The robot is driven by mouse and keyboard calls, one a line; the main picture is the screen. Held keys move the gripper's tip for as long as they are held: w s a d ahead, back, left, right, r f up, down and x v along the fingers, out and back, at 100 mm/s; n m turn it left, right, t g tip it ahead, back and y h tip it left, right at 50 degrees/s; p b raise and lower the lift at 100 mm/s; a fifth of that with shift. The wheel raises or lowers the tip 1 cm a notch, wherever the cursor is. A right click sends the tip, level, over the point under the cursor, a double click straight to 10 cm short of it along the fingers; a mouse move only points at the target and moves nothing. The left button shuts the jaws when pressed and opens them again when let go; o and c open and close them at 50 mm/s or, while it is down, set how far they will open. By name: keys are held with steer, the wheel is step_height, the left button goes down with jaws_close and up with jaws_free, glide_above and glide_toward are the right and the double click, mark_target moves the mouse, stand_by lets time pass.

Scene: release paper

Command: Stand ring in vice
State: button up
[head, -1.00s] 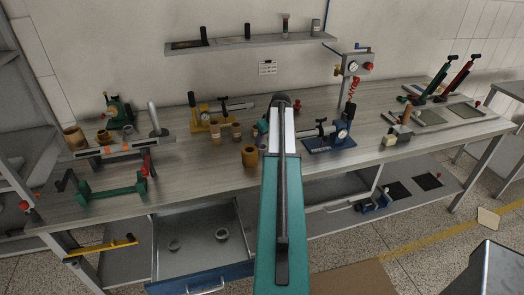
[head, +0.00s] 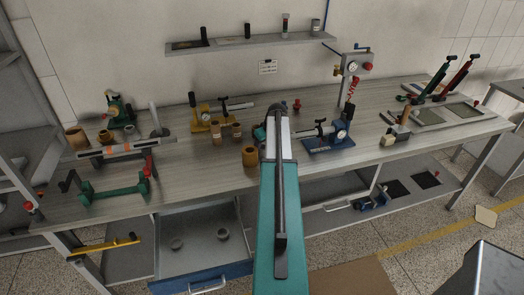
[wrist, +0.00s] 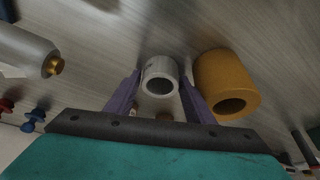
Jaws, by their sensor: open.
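My gripper (wrist: 158,100) is open in the wrist view, its two purple fingers on either side of a pale grey ring (wrist: 159,75). The ring is a short hollow sleeve with its open end towards the camera. I cannot tell whether the fingers touch it. In the head view my arm hides the fingertips and this ring. A green, vice-like tool (head: 116,108) stands at the back left of the bench. A green frame with a screw (head: 113,190) lies at the front left; I cannot tell which is the vice.
A brass-coloured sleeve (wrist: 227,82) stands just right of the right finger and shows in the head view (head: 250,156). A blue gauge fixture (head: 328,142) stands right of my arm. The front-middle bench is mostly clear.

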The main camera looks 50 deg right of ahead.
steer(key=shift+c, duration=0.3)
steer(key=c, duration=0.8)
steer(key=shift+r, duration=0.15)
steer(key=shift+r+b, duration=1.7)
steer(key=shift+r, duration=3.15)
